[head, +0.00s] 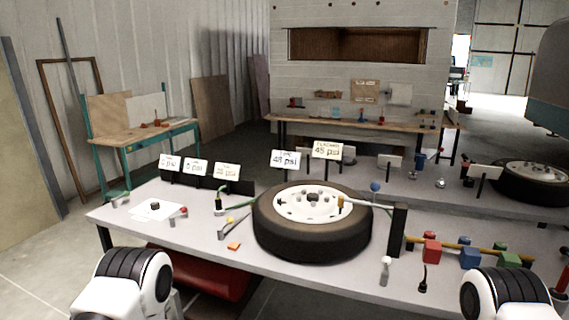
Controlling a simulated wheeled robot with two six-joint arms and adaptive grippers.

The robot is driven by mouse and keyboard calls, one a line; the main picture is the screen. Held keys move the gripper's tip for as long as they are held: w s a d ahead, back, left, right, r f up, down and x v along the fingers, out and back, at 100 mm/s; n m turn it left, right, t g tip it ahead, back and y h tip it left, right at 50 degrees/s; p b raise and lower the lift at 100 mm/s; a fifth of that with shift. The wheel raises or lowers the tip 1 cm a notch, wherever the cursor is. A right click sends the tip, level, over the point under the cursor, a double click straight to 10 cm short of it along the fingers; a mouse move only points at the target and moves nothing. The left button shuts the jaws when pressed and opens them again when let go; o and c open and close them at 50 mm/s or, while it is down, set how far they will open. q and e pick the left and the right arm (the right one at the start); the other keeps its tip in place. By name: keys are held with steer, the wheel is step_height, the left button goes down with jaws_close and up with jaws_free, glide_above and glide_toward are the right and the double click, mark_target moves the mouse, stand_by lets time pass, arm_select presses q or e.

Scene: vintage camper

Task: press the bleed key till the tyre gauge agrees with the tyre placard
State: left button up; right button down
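A black tyre on a white wheel (312,230) lies flat on the grey bench. Behind it stand two white cards: the left card (285,159) appears to read 48 psi, and the right card (327,149), with a small heading like "placard", appears to read 45 psi. A small yellow-orange piece (341,203) stands at the wheel's right side, where a pale hose leads to a black post (398,230). I cannot tell for certain which part is the bleed key. My white arm links show at the bottom left and right corners; neither gripper is in view.
A yellow pipe with red (431,247), blue (470,257) and green (508,260) blocks lies right of the wheel. Three smaller psi cards (195,167) stand back left. A small orange piece (234,246) lies near the front edge. A spray-like bottle (385,271) stands front right.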

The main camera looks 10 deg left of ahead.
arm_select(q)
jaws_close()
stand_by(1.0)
